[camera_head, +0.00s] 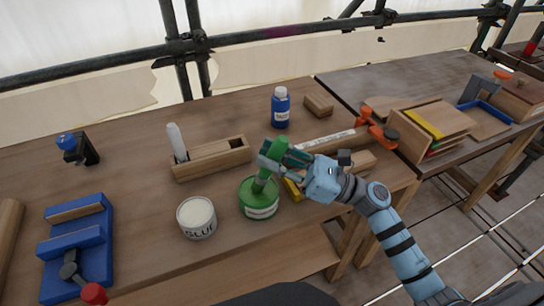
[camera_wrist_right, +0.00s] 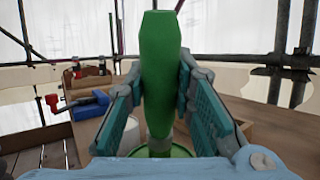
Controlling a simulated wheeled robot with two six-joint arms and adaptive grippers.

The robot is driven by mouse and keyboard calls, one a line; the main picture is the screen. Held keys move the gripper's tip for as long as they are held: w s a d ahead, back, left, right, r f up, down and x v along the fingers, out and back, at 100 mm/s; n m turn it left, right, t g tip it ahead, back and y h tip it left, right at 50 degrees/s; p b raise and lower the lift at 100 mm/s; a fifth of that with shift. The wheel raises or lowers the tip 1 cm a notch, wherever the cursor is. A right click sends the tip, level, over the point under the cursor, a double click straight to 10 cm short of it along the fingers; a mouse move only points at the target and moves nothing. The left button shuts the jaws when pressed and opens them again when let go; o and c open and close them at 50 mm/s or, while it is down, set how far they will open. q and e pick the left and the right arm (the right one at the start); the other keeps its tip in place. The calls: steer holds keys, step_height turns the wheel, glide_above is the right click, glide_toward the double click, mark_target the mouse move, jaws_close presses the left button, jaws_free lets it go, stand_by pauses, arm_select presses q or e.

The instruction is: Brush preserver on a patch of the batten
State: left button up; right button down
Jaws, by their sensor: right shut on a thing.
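A green pot of preserver (camera_head: 258,205) with a pale label stands near the table's front edge. A brush with a thick green handle (camera_wrist_right: 161,70) stands slightly tilted with its lower end in the pot; its bristles are hidden inside. My right gripper (camera_head: 272,163) is shut on the brush handle just above the pot, one finger on each side in the right wrist view. A long wooden batten with a pale marked strip (camera_head: 328,139) lies behind the gripper, partly covered by my right arm. My left gripper is not in view.
A white glue tin (camera_head: 198,219) stands left of the pot. A wooden holder (camera_head: 212,160) with a white tube, a blue bottle (camera_head: 281,108) and a small wood block (camera_head: 318,105) are behind. A blue vice-like jig (camera_head: 80,245) is at left. Orange clamps (camera_head: 374,125) lie by the batten.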

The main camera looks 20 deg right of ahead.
steer(key=shift+f, duration=0.1)
stand_by(0.3)
step_height(320, 180, up, 7)
steer(key=p, duration=0.5)
stand_by(0.4)
